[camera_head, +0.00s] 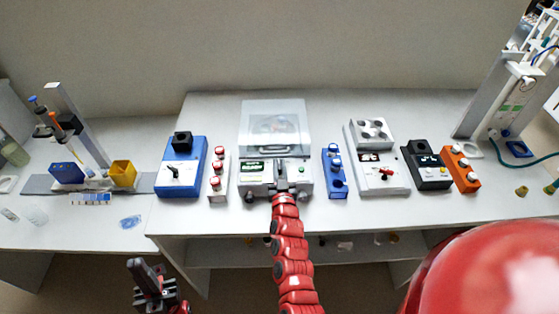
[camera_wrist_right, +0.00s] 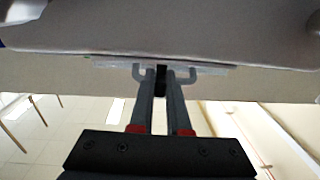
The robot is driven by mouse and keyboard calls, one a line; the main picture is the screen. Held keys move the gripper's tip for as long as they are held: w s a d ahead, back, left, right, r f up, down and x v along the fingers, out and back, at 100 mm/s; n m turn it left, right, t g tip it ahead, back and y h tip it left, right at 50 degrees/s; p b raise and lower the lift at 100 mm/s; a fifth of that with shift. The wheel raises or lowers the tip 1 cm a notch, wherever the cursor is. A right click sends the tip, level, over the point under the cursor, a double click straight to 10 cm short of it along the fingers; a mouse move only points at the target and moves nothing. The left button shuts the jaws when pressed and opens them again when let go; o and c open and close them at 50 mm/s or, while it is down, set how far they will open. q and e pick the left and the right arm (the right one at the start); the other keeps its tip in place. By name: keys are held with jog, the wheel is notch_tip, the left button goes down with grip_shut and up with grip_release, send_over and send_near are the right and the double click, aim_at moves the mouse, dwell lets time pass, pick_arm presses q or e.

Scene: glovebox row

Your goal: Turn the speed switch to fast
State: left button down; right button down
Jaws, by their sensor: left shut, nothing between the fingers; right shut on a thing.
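No switch can be read as marked fast. A blue box (camera_head: 194,182) at the left carries a black lever switch (camera_head: 174,175) on a white face. A white machine (camera_head: 377,178) at the right carries a red lever switch (camera_head: 385,171). My right gripper (camera_head: 292,188) is at the front of the grey machine with a clear lid (camera_head: 272,115), away from both switches. In the right wrist view it is shut on a small dark part (camera_wrist_right: 161,79) below a pale edge; what this is cannot be told. My left gripper (camera_head: 147,272) is shut and empty, low in front of the bench.
Red-button box (camera_head: 217,177), blue button box (camera_head: 334,173), black device (camera_head: 428,165) and orange box (camera_head: 461,168) stand in the row. A syringe stand (camera_head: 75,125) is at far left. A large red part of mine fills the lower right. The bench front edge has bare strips.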

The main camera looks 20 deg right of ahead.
jog(key=shift+m+h, duration=0.3)
jog(key=shift+h, duration=0.2)
jog(key=c, duration=0.9)
grip_release()
jog(key=shift+s+a+f, duration=0.1)
jog(key=shift+s+a, duration=0.05)
jog(key=shift+s, duration=0.1)
jog(key=b+v, duration=0.2)
jog(key=v, duration=0.6)
jog(key=b+v, duration=0.2)
jog(key=v, duration=0.7)
jog(key=shift+r, duration=0.3)
